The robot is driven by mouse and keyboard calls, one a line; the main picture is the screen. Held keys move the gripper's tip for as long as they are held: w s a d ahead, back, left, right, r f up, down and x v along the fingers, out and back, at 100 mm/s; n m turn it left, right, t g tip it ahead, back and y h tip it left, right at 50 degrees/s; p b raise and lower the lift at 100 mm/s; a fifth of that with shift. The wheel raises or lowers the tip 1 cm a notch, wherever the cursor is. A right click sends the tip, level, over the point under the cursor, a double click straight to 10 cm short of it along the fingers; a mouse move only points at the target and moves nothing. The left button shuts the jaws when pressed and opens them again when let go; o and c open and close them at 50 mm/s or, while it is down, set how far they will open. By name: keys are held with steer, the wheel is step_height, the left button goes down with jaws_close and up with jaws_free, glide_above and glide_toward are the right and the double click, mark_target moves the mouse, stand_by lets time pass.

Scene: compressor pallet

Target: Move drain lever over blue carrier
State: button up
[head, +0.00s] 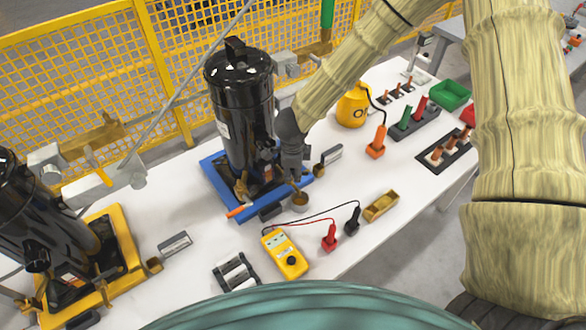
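The blue carrier (212,181) lies on the white table and bears an upright black cylinder (240,105). An orange-tipped lever (240,211), which looks like the drain lever, sticks out at the carrier's front left edge beside brass fittings (241,187). My gripper (296,180) points down at the carrier's right front corner, right of the cylinder and apart from the orange lever. A small brown round cup (299,200) is just under its fingertips. The fingers are small and dark, so their opening and anything between them cannot be made out.
A yellow carrier (122,238) with another black cylinder (30,215) stands at the left. A yellow multimeter (285,252) with leads, a brass-coloured tray (381,205) and a black rack (235,272) lie in front. An orange-handled tool (377,142) and yellow canister (352,108) stand to the right.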

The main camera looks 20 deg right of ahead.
step_height(320, 180, up, 12)
steer(key=s, duration=0.2)
steer(key=shift+s+a, duration=0.15)
steer(key=shift+a, duration=0.25)
steer(key=shift+f, duration=0.1)
stand_by(0.4)
